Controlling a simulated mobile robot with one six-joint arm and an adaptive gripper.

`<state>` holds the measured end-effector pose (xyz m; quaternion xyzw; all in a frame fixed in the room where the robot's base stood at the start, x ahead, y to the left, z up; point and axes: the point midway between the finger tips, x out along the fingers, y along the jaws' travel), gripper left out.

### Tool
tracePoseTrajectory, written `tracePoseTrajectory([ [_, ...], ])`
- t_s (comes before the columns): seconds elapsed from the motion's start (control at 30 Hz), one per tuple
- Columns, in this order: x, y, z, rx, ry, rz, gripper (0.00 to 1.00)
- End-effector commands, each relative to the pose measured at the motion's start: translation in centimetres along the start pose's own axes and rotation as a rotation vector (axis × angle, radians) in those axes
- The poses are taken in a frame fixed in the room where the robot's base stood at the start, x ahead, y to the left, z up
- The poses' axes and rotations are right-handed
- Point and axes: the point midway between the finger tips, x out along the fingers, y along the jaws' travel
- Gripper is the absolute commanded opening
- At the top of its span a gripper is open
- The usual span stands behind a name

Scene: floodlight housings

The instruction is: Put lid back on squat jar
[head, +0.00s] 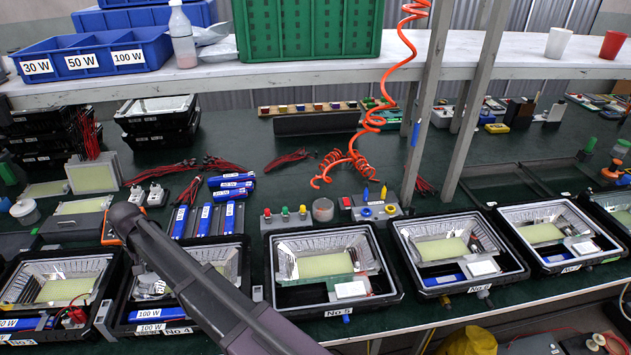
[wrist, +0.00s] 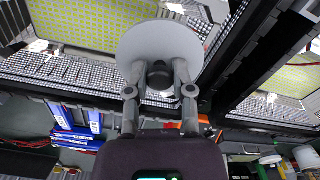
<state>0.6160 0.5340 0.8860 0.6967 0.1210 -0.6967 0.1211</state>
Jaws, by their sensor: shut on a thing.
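My gripper (wrist: 160,88) is shut on the dark knob of a round white lid (wrist: 150,45) in the wrist view. The lid is held off the table, beyond the fingertips. In the head view my arm reaches to the left side of the bench, and its bend hides the gripper and lid. A small white round container (head: 25,211) stands at the far left. I cannot tell for certain which of them is the squat jar.
Floodlight housings in black trays line the front edge, including the No 5 tray (head: 333,272). Blue packs (head: 205,218), white sockets (head: 157,195) and an orange-edged device (head: 110,228) crowd the left. A coiled orange hose (head: 370,125) hangs mid-bench.

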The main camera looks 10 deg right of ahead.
Motion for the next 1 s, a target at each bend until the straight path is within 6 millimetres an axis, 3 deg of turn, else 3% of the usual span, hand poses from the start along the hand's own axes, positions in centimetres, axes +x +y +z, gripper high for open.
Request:
tracePoseTrajectory([
  [0.57, -0.1, 0.9, -0.5, 0.013, 0.000, 0.000, 0.00],
  [0.77, -0.2, 3.6, -1.9, 0.050, 0.000, 0.000, 0.00],
  [1.0, -0.5, 9.5, -4.4, 0.131, 0.000, 0.000, 0.00],
])
